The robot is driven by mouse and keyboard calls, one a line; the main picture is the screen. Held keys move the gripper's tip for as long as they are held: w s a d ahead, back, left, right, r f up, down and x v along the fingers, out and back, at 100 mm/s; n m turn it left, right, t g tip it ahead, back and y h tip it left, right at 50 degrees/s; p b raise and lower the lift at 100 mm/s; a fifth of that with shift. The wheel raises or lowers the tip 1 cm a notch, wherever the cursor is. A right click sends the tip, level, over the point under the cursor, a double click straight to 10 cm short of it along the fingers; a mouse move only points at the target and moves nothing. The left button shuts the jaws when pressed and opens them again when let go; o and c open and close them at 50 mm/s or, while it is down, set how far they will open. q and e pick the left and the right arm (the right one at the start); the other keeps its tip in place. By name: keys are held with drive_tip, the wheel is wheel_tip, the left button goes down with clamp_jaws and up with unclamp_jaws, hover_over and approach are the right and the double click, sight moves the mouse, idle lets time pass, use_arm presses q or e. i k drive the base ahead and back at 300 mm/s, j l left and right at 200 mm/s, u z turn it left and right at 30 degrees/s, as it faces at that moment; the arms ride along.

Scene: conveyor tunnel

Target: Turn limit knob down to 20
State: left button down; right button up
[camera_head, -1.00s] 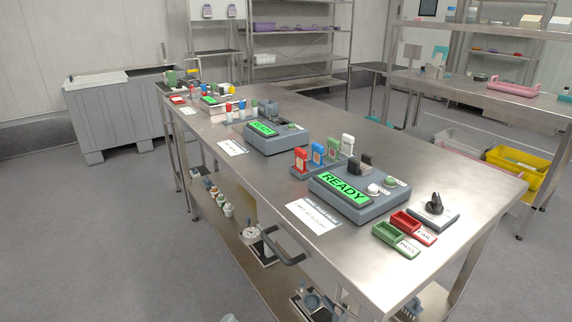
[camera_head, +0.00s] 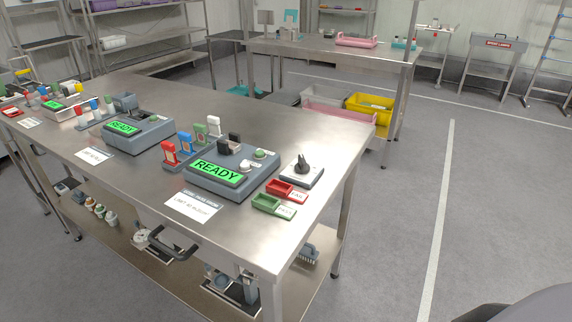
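A black rotary knob (camera_head: 302,164) stands on a small pale plate with a dark base (camera_head: 315,175), at the right end of the steel table. Its scale markings are too small to read. Left of it is a grey device (camera_head: 212,184) with a green screen (camera_head: 217,172) reading READY. The device also bears a round green button, a white knob and black blocks. Neither of my grippers is in view.
A red tray (camera_head: 279,189) and a green tray (camera_head: 266,204) sit in front of the knob plate. A paper card (camera_head: 193,206) lies before the device. A second device (camera_head: 138,133) stands further left. Open floor (camera_head: 400,230) lies right of the table.

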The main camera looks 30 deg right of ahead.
sight(301, 167)
drive_tip(key=k+z, duration=0.15)
drive_tip(key=z, duration=0.7)
drive_tip(key=i+j, duration=0.1)
drive_tip(key=k+l, duration=0.1)
